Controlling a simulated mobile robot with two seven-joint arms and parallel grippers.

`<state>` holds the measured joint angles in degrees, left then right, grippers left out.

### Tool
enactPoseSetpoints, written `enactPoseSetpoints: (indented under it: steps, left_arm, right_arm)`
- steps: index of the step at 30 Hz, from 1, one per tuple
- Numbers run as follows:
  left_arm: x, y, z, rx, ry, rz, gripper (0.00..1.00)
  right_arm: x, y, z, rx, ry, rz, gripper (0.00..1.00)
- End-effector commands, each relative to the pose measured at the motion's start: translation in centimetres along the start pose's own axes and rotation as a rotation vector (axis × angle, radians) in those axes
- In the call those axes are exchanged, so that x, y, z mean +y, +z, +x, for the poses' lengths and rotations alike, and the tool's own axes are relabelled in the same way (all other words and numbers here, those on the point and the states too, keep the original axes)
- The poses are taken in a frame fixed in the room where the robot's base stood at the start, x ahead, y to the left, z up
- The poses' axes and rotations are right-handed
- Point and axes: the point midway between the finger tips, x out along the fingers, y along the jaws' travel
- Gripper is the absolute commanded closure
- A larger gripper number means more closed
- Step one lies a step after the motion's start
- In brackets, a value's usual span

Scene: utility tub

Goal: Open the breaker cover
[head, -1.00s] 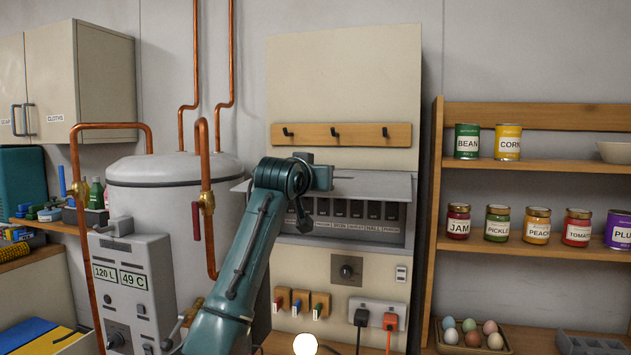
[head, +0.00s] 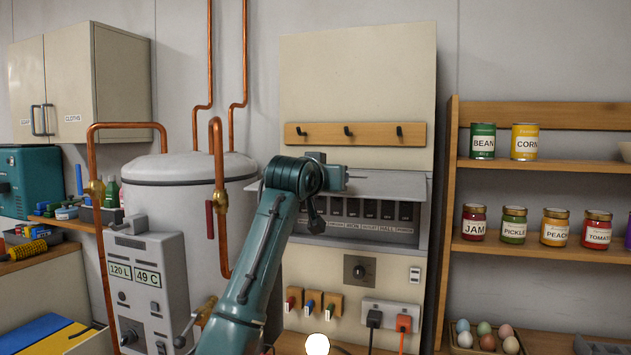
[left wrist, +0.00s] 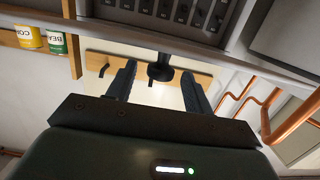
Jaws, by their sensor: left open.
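The grey breaker cover (head: 388,184) is swung up and juts out from the panel like a shelf. Below it a row of dark breakers (head: 372,210) is exposed. My left gripper (head: 338,177) is at the cover's left half, partly hidden by its own wrist. In the left wrist view, which looks upside down, the fingers (left wrist: 159,82) are open and apart. A dark round piece (left wrist: 160,71) shows between them; I cannot tell whether it belongs to the cover. The cover's grey edge (left wrist: 150,36) runs just beyond the fingertips. My right gripper is not in view.
A wooden hook rail (head: 355,134) is above the cover. A white tank (head: 180,182) with copper pipes (head: 218,160) stands close on the left. A shelf (head: 540,168) with cans and jars stands on the right.

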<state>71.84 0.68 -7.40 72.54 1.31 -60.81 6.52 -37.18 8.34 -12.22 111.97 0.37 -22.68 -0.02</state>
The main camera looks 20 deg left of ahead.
Motion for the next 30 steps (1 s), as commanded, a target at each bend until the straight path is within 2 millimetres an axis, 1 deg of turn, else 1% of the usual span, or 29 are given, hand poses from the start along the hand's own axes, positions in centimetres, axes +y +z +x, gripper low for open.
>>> enactPoseSetpoints:
  steps: [2,12,15,18,21,30]
  left_arm:
    - [0.0,0.4,-1.3,0.003,0.0,0.0,0.48]
    - [-0.1,0.3,-8.5,0.005,-0.001,0.0,0.48]
    - [-0.1,0.2,-10.1,0.003,-0.001,0.0,0.48]
    - [-0.1,0.1,-11.1,0.002,-0.001,0.0,0.48]
    - [-0.1,0.1,-11.7,0.0,-0.001,0.0,0.48]
    - [0.0,0.1,-11.8,-0.001,-0.001,0.0,0.48]
  right_arm:
    - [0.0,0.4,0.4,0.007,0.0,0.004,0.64]
    - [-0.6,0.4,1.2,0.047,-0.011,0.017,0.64]
    - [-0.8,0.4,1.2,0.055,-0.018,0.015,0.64]
    - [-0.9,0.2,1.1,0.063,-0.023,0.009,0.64]
    - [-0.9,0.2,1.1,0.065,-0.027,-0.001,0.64]
    - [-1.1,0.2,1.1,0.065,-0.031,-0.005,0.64]
